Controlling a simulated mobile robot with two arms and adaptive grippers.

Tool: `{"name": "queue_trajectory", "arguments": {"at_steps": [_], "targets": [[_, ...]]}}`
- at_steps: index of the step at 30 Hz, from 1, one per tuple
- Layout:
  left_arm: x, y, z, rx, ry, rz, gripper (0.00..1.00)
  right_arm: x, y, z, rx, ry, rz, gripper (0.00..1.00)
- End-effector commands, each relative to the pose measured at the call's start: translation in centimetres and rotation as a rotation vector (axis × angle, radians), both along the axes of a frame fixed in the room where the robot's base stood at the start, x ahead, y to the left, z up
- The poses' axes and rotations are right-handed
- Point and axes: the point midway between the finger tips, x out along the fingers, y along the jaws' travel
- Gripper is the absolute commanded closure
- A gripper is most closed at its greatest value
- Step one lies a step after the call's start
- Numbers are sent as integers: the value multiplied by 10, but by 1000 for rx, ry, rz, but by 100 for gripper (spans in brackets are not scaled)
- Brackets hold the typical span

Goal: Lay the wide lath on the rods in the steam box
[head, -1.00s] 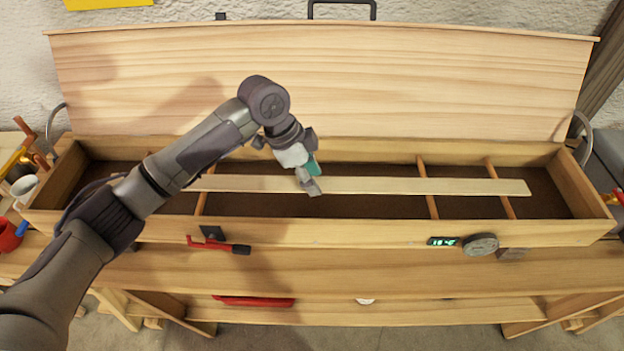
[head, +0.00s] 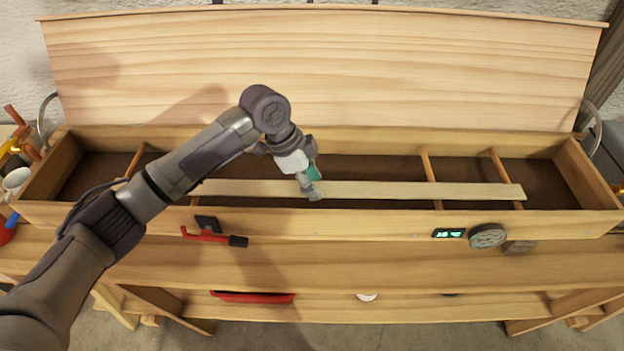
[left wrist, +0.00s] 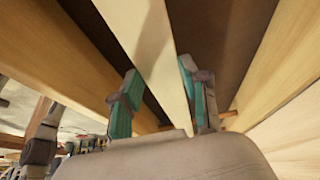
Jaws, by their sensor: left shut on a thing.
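The wide lath (head: 400,190) is a long pale strip lying lengthwise over the open steam box (head: 340,224). It crosses above the rods, including two at the right (head: 429,170) (head: 497,168) and one at the left (head: 135,162). I cannot tell whether it touches them. My left gripper (head: 312,188) is shut on the lath near its visible middle. In the left wrist view, the teal-padded fingers (left wrist: 160,72) stand on either side of the lath (left wrist: 140,28). My arm hides the lath's left end. My right gripper is not in view.
The box lid (head: 320,70) stands open behind. A white cup (head: 16,179) and tools stand at far left. The bench front is mostly clear.

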Motion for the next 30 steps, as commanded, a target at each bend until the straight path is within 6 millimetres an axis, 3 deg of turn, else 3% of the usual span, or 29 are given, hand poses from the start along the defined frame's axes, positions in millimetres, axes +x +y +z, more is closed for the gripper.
{"name": "queue_trajectory", "arguments": {"at_steps": [15, 16, 18, 21, 27, 30], "targets": [[0, 0, -6, -1, 0, 0, 94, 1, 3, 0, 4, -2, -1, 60], [0, 0, -6, -1, -1, -1, 50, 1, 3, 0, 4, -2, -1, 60], [0, 0, -6, -1, -1, 0, 38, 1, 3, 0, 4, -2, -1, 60], [0, 0, -6, 0, 0, 0, 26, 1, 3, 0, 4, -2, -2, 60], [0, 0, -6, 0, 0, 0, 26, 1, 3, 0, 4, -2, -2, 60], [0, 0, -6, 0, 0, 0, 17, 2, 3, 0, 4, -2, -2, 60]]}}
